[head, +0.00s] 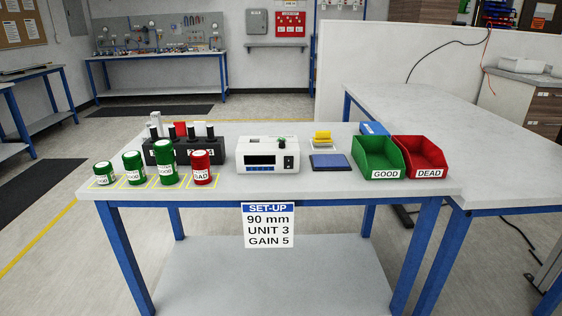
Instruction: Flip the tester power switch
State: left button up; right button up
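The tester (267,155) is a white box standing at the middle of the grey table. Its front has a dark display (262,160) on the left. A small dark switch (289,162) sits at the right of the front; its position is too small to tell. A green knob-like part (282,142) shows on top at the right. Neither of my grippers is in the head view.
Several green and red labelled jars (166,162) and a black rack (184,150) stand left of the tester. A blue pad (330,161) lies to its right, then a green GOOD bin (380,158) and a red DEAD bin (421,156). A set-up sign (268,226) hangs at the front edge.

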aim_at(288, 160)
jog(key=u, duration=0.55)
jog(key=k, duration=0.65)
jog(key=u, duration=0.85)
jog(key=i, duration=0.75)
jog(key=z, duration=0.4)
jog(key=i, duration=0.7)
jog(key=z, duration=0.55)
